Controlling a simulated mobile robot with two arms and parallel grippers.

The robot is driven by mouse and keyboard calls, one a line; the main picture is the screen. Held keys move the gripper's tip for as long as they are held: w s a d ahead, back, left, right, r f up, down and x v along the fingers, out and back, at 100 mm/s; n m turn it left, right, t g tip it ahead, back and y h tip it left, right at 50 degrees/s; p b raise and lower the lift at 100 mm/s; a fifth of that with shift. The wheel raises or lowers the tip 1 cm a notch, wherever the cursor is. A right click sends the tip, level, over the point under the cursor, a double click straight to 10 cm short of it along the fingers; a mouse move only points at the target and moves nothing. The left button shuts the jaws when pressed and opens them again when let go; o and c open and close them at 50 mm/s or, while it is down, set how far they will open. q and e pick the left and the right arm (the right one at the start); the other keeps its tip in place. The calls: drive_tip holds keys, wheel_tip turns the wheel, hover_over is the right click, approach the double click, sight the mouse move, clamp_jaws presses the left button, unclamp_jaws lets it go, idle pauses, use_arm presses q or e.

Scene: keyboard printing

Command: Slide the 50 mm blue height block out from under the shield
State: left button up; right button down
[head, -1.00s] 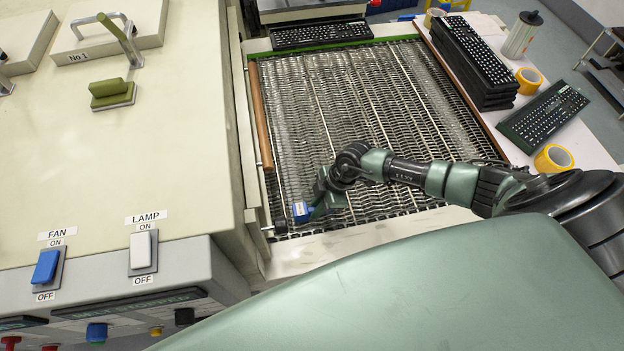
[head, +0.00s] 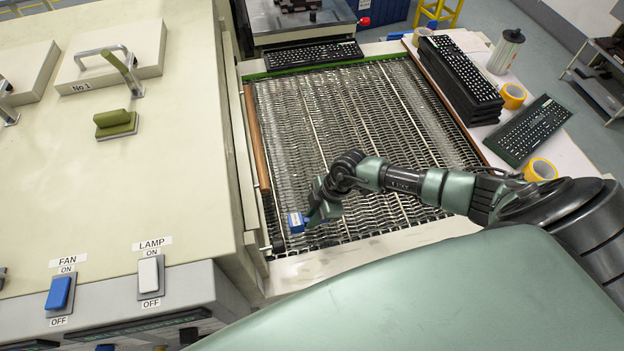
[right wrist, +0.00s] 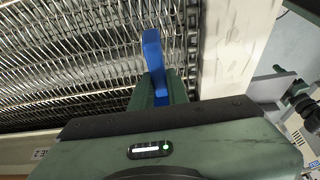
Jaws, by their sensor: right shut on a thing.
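The blue height block (head: 296,222) is small and shows at the tip of my right gripper (head: 308,215), over the near left corner of the mesh belt. In the right wrist view the blue block (right wrist: 153,52) stands out from between the green fingers of my right gripper (right wrist: 158,92), which is shut on it. Part of the block is hidden between the fingers. Whether it touches the belt cannot be told. I cannot clearly pick out the shield; a cream machine housing (head: 190,190) stands left of the block. My left gripper is not in view.
The mesh belt (head: 350,130) is bare around the gripper. A brown bar (head: 256,140) runs along its left side. Stacked keyboards (head: 460,80), a single keyboard (head: 533,130) and tape rolls (head: 540,169) lie on the right. Another keyboard (head: 314,53) lies beyond the belt's far end.

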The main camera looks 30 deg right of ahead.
sight(306, 220)
drive_tip(key=shift+r, duration=1.95)
